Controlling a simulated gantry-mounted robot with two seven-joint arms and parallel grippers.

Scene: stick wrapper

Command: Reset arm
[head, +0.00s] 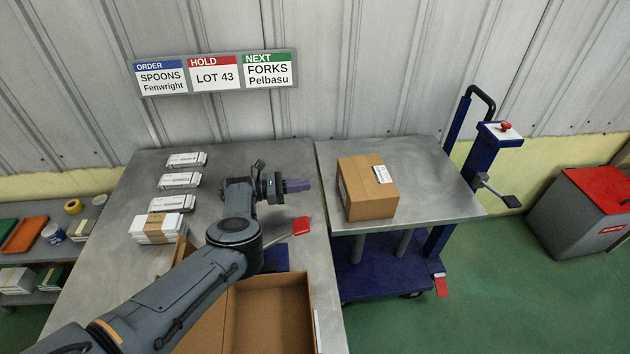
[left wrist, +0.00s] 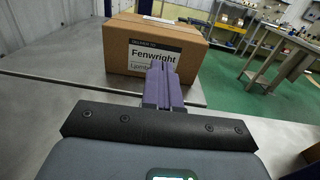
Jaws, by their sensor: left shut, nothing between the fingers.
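My left arm reaches in from the lower left of the head view. Its gripper (head: 305,185) has purple fingers, is shut and empty, and hovers over the right part of the metal table (head: 290,155). The fingers also show in the left wrist view (left wrist: 163,88), pressed together and pointing toward a closed cardboard box. That box (head: 366,190) sits on the cart top to the right, apart from the fingers; in the left wrist view its label (left wrist: 153,58) reads "Fenwright". My right gripper does not show.
Several white packs (head: 180,180) lie at the table's left, with a banded stack (head: 158,229) below them. An open carton (head: 272,312) stands at the front, near a red-ended item (head: 301,226). The blue lift cart (head: 390,268) adjoins the table; a red-lidded bin (head: 585,215) stands far right.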

